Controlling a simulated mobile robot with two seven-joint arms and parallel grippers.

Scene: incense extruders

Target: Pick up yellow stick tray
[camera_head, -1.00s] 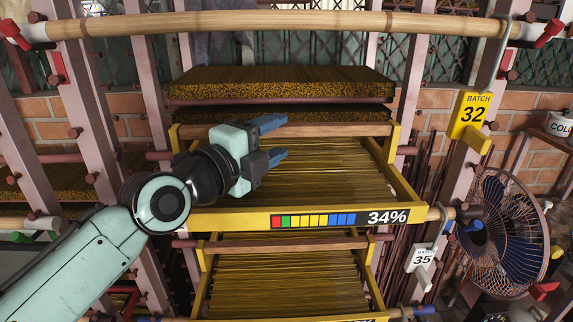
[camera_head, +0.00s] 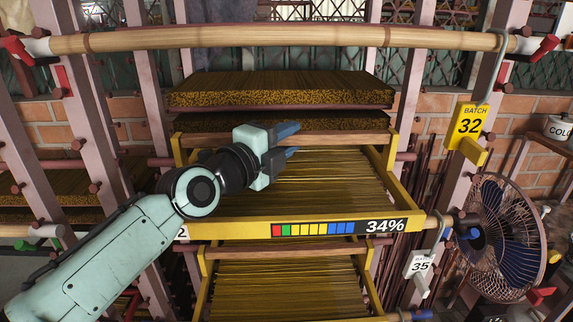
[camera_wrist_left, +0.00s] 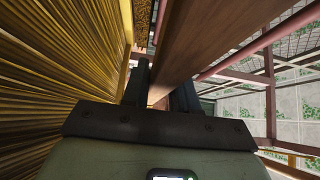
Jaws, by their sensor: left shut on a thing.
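The yellow stick tray (camera_head: 230,228) sits in the rack, filled with thin yellow sticks, with a colour bar and "34%" on its front edge. A wooden rail (camera_head: 345,140) runs across its back. My left gripper (camera_head: 287,141) reaches over the sticks to this back rail. In the left wrist view the two fingers (camera_wrist_left: 162,92) stand on either side of the wooden rail (camera_wrist_left: 200,40), shut on it. The tray's sticks (camera_wrist_left: 60,60) show to the left there. My right gripper is not in view.
Another yellow-framed stick tray (camera_head: 207,280) lies just below. Stacks of dark-ended sticks (camera_head: 280,95) lie behind. A bamboo pole (camera_head: 290,36) spans the rack's top. Pink posts (camera_head: 152,90) flank the tray. A fan (camera_head: 500,230) and a yellow "BATCH 32" tag (camera_head: 468,122) are at right.

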